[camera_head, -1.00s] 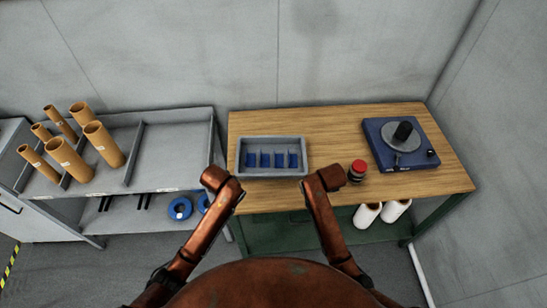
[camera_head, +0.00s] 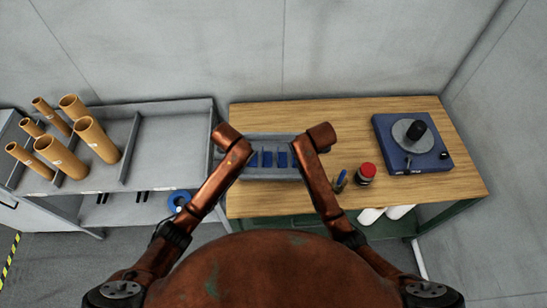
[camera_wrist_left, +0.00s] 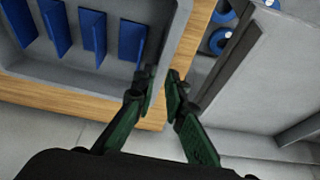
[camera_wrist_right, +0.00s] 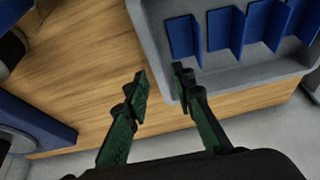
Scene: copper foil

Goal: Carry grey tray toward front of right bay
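The grey tray (camera_head: 272,174) with several blue upright dividers sits on the wooden table, its ends partly hidden by my arms. My left gripper (camera_wrist_left: 162,84) is open at the tray's left end, one finger over the tray's wall and the other outside it. My right gripper (camera_wrist_right: 161,78) is open at the tray's right end, one finger over the rim near a corner and the other over bare wood. Neither has closed on the tray. The right bay (camera_head: 170,140) of the grey shelf unit, beyond a low divider, is empty.
Several cardboard tubes (camera_head: 93,138) stand in the shelf's other bays. A red-lidded jar (camera_head: 366,173) and a small blue-topped item (camera_head: 342,178) stand right of the tray. A blue turntable device (camera_head: 412,145) is further right. A blue ring (camera_head: 180,200) lies on the lower shelf.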

